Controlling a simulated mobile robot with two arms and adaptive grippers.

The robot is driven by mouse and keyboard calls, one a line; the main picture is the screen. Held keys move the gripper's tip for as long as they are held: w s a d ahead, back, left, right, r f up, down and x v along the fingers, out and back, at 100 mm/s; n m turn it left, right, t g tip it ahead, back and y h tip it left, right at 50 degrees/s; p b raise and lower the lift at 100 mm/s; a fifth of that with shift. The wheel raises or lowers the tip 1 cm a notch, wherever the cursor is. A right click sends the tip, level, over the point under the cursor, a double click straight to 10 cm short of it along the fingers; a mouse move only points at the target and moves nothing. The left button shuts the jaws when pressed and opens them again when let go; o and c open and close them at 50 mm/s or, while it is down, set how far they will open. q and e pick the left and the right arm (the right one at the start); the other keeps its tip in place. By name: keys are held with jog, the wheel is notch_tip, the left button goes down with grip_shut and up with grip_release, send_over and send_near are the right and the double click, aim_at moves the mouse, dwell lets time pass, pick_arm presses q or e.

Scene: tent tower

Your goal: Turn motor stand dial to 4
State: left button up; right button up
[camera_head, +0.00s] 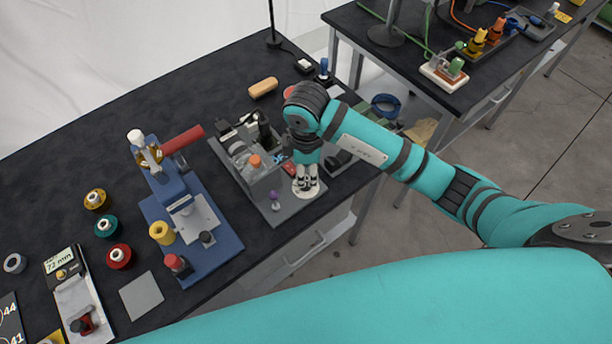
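The motor stand (289,212) is a grey base with a grey housing and a clear part, near the front edge of the dark table. A white round dial (314,190) lies flat at its right front corner. My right gripper (306,184) points down over the dial, with its fingertips at or just above the middle. I cannot tell whether they touch or grip its knob. The gripper covers the dial's centre, and the dial's marks are too small to read. My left gripper is not in view.
A purple-topped knob (274,197) stands left of the dial. A blue press-like device (222,240) with a red handle stands further left, with several coloured spools beyond. A wooden block (263,87) lies behind. A second table (365,40) stands at the back right.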

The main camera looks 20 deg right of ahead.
notch_tip(320, 180, up, 7)
jog(key=shift+s+r, duration=0.15)
dwell(0.6)
